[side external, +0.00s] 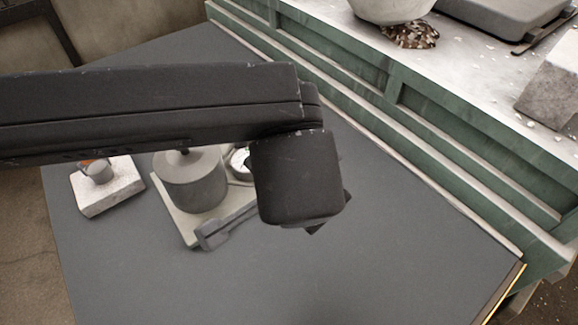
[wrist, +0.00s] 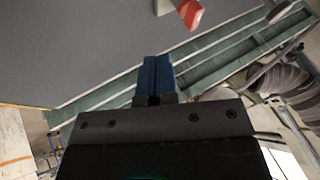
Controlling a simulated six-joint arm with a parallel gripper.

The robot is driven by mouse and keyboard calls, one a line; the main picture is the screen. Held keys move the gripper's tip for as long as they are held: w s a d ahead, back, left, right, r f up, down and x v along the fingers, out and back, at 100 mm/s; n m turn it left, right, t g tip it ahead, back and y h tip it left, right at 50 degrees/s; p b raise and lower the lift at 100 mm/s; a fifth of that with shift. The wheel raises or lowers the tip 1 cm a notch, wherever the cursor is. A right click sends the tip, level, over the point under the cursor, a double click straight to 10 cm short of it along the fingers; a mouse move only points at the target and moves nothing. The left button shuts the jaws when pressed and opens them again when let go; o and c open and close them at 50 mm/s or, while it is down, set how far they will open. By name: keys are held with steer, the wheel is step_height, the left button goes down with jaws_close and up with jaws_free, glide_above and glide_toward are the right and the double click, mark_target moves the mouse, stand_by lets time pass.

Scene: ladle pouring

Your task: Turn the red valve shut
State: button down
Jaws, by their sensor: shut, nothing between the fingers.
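My gripper (wrist: 154,62) shows in the wrist view as two blue fingers held together with nothing between them. A red part with a pale end (wrist: 190,12) is cut off by the top edge of that view, beyond the fingertips and apart from them. I cannot tell whether it is the red valve. In the side external view, a small orange-red patch (side external: 88,162) shows by a pale block, mostly covered by my arm. No whole valve is visible there, and my fingers are hidden behind my wrist.
A grey cylinder (side external: 190,182) stands on a pale plate, with a round gauge (side external: 239,162) beside it. A grey bar (side external: 225,229) lies across the plate's front. A pale block (side external: 108,188) stands left. A green bench (side external: 440,130) borders the dark table (side external: 400,260), whose front right is clear.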

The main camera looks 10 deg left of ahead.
steer(key=x, duration=0.8)
steer(key=shift+w+a+f, duration=0.15)
steer(key=shift+w+f, duration=0.1)
steer(key=shift+w+a+r, duration=0.2)
steer(key=shift+w+a, duration=0.6)
steer(key=shift+a, duration=0.1)
steer(key=shift+w+a, duration=0.4)
steer(key=shift+w, duration=0.05)
